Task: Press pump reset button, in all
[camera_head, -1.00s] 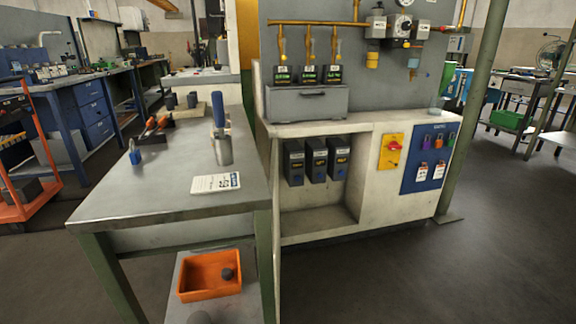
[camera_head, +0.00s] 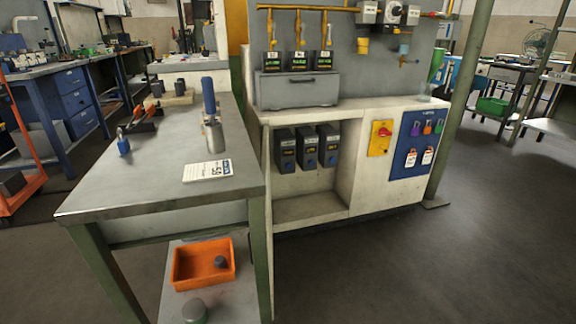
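Three dark pump units (camera_head: 308,148) hang side by side in the open recess under the white counter, each with a small blue mark low on its front. I cannot make out which part is a reset button. Three more dark boxes with green labels (camera_head: 299,61) stand above the grey drawer box, under yellow pipes. A yellow plate with a red rotary switch (camera_head: 381,132) is on the counter front, right of the recess. Neither of my grippers is in view.
A grey workbench (camera_head: 150,190) stands at left with a blue-handled tool, a padlock and a printed card. An orange bin (camera_head: 203,263) sits on its lower shelf. A blue lockout board (camera_head: 418,145) and a green post (camera_head: 460,100) are at right. Floor in front of the counter is clear.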

